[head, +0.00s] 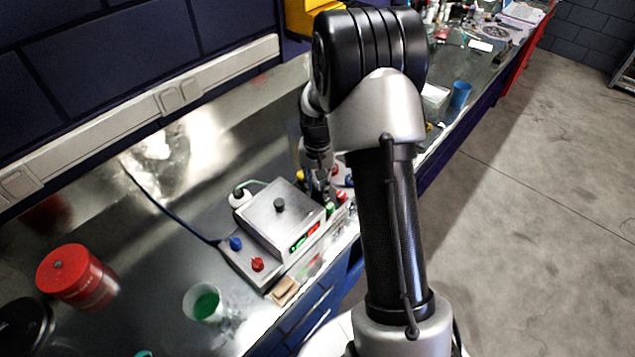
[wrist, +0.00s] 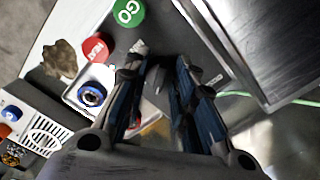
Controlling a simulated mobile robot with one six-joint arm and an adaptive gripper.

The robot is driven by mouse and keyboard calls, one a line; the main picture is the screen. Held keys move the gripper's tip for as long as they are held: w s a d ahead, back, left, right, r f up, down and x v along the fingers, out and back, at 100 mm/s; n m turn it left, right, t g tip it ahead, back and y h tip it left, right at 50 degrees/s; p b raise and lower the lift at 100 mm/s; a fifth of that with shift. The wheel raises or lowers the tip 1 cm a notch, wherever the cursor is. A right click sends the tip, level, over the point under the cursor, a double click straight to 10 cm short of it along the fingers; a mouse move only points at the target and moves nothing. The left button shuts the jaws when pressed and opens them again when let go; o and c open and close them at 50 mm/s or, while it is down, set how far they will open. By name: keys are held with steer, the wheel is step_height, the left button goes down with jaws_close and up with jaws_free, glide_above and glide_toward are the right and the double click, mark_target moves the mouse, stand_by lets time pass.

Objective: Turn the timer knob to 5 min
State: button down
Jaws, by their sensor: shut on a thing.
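A grey control station (head: 232,262) stands on the steel bench, with a raised metal box (head: 262,222) on it. My gripper (head: 320,190) reaches down at the right end of the station, partly hidden by my arm. In the wrist view my gripper (wrist: 158,85) is shut on a small grey part between its fingertips. It sits where the timer knob (wrist: 155,78) appears to be; the fingers hide most of it, and no pointer or minute marks can be read. The green GO button (wrist: 129,12) and a red button (wrist: 95,48) are beside the fingers.
A white unit with a blue button (wrist: 91,95) is close left of the fingers. The metal box wall (wrist: 250,50) and a green cable (wrist: 265,97) are to the right.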

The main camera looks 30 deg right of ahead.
mark_target(318, 186)
steer(key=m, duration=0.5)
steer(key=shift+p, duration=0.3)
stand_by(0.4)
steer(key=c, duration=1.3)
jaws_free()
steer(key=shift+r, duration=4)
